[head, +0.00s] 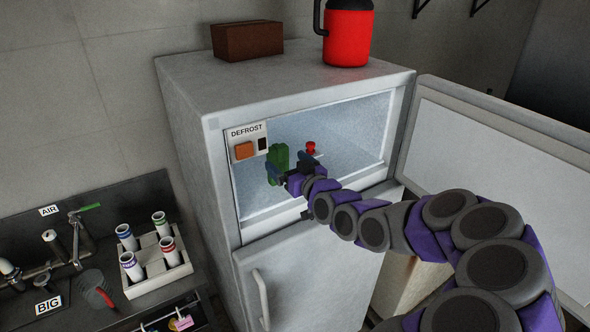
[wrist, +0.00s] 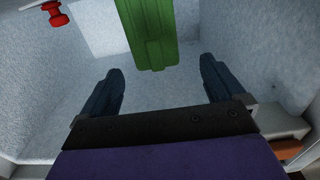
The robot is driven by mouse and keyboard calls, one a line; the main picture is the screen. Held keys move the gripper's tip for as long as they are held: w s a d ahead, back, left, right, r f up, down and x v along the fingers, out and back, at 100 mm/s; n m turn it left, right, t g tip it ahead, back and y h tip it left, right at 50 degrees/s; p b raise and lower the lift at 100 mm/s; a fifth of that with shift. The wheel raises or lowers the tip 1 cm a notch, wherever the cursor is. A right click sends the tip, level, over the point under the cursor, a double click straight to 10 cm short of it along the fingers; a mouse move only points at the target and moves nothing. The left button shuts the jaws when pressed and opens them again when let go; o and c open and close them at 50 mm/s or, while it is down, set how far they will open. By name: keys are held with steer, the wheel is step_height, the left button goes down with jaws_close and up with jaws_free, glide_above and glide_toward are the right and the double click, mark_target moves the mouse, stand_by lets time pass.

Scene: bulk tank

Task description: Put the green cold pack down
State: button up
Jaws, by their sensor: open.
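The green cold pack (head: 279,160) stands inside the open freezer compartment, near its left side. In the wrist view the green cold pack (wrist: 155,32) shows at the top centre, beyond my fingertips and roughly between their lines. My gripper (head: 290,164) reaches into the compartment from the right. In the wrist view my gripper (wrist: 162,72) is open, with its two dark fingers wide apart and nothing between them. I see no contact between the fingers and the pack. The pack's upper part is cut off in the wrist view.
The freezer (head: 300,100) has a DEFROST panel (head: 248,143) at the opening's left and its door (head: 490,170) swung open right. A small red knob (head: 310,147) is inside. A red jug (head: 348,38) and brown box (head: 247,40) stand on top. A tube rack (head: 157,268) is lower left.

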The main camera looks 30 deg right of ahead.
steer(key=shift+s+d, duration=0.1)
steer(key=shift+s, duration=1.5)
steer(key=s+a+f+n+g, duration=0.2)
steer(key=s+a+f+g, duration=0.95)
steer(key=a, duration=0.35)
steer(key=s+a+r+m+g, duration=0.1)
steer(key=s+g, duration=0.3)
steer(key=s, duration=0.9)
steer(key=s+a+r+m+g, duration=0.1)
steer(key=s+a+g, duration=0.3)
steer(key=s, duration=1)
steer(key=shift+s+a+r+h, duration=0.15)
steer(key=shift+a+h, duration=0.05)
steer(key=shift+h, duration=0.1)
